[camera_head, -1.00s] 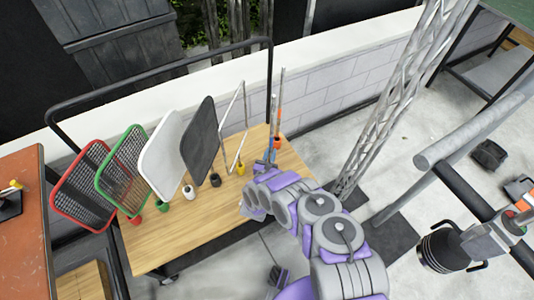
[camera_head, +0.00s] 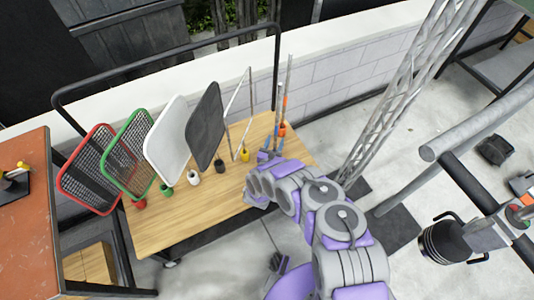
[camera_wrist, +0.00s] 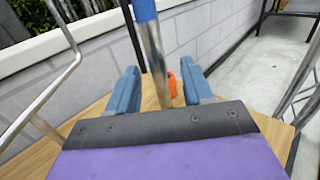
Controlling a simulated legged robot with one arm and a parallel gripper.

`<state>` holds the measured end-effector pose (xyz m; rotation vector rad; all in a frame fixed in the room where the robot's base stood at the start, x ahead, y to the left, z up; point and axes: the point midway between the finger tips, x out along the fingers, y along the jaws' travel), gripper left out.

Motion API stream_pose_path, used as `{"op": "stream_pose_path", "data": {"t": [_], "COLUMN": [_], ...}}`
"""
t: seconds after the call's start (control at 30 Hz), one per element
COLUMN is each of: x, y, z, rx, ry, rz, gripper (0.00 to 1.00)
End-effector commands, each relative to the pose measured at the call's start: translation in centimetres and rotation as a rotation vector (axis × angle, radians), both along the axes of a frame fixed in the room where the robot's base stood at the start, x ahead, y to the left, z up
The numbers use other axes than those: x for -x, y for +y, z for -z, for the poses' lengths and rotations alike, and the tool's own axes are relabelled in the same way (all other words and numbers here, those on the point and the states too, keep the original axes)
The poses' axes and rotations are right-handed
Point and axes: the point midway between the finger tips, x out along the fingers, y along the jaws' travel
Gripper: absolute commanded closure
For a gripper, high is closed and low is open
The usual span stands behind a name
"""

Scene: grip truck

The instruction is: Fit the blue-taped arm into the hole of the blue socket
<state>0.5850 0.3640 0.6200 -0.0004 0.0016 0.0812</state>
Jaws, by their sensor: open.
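The blue-taped arm (camera_wrist: 156,62) is a slim metal pole that rises between my fingers in the wrist view, its blue tape (camera_wrist: 144,10) at the top edge. In the head view its pole (camera_head: 279,102) stands near the far right end of the wooden table. My gripper (camera_wrist: 161,72) is open, with one blue-grey finger on each side of the pole and gaps visible. I cannot tell how deep the pole sits between the fingers. My gripper (camera_head: 273,146) is small in the head view. I cannot make out the blue socket; my gripper may hide it.
An orange socket (camera_head: 282,129) with an orange-taped pole stands close behind. A yellow socket (camera_head: 244,154) with a bent metal frame is to the left. Black, white, green and red panels line the wooden table (camera_head: 185,215). A lattice post (camera_head: 385,110) stands right of the table.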

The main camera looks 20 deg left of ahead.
Motion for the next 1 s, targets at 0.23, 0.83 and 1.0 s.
{"op": "stream_pose_path", "data": {"t": [0.23,0.83,1.0], "x": [4.2,15.8,16.8], "y": [-0.2,-1.1,-1.3], "z": [0.0,-0.1,-0.1], "rx": [0.003,0.002,0.002], "ry": [0.006,0.001,0.001], "rz": [-0.006,-0.003,-0.002], "gripper": [0.49,0.49,0.49]}}
